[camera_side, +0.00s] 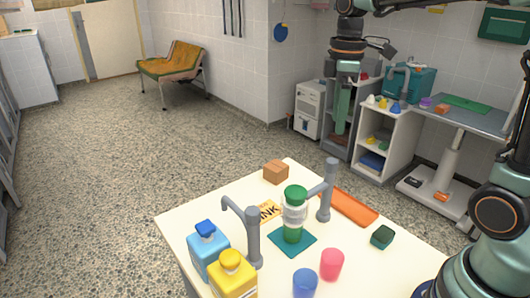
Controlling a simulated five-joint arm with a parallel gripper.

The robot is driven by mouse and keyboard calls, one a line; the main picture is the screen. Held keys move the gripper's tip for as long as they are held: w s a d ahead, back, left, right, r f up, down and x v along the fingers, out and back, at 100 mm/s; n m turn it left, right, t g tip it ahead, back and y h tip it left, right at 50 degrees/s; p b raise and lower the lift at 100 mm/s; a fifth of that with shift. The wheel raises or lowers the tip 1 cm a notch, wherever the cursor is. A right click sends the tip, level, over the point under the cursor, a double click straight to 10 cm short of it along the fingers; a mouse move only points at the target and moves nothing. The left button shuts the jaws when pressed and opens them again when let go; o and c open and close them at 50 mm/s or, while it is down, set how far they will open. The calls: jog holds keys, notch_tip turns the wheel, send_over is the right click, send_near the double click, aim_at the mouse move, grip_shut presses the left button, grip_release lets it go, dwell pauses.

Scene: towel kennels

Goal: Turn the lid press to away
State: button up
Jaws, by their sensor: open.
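The lid press appears to be the grey post (326,192) on the white table, behind and to the right of the bottle. Its short side arm points left toward the bottle. The arm's end is hidden by or meets the green-lidded bottle (294,215), so I cannot tell whether it touches the lid. The bottle stands upright on a teal mat (305,245). My gripper (341,128) hangs pointing down, in the picture above the press and apart from it. It is open and empty; its fingers overlap in this view.
A second grey post (253,238) with a hooked spout stands left of the bottle. Blue (208,250) and yellow (232,275) jugs, blue (305,284) and pink (332,264) cups are in front. A brown box (276,172), orange tray (348,206) and dark green block (382,237) surround the press.

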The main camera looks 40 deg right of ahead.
aim_at(332, 161)
notch_tip(332, 161, down, 11)
jog(key=shift+f, duration=0.15)
dwell(0.4)
grip_shut()
jog(key=shift+s, duration=0.1)
dwell(1.2)
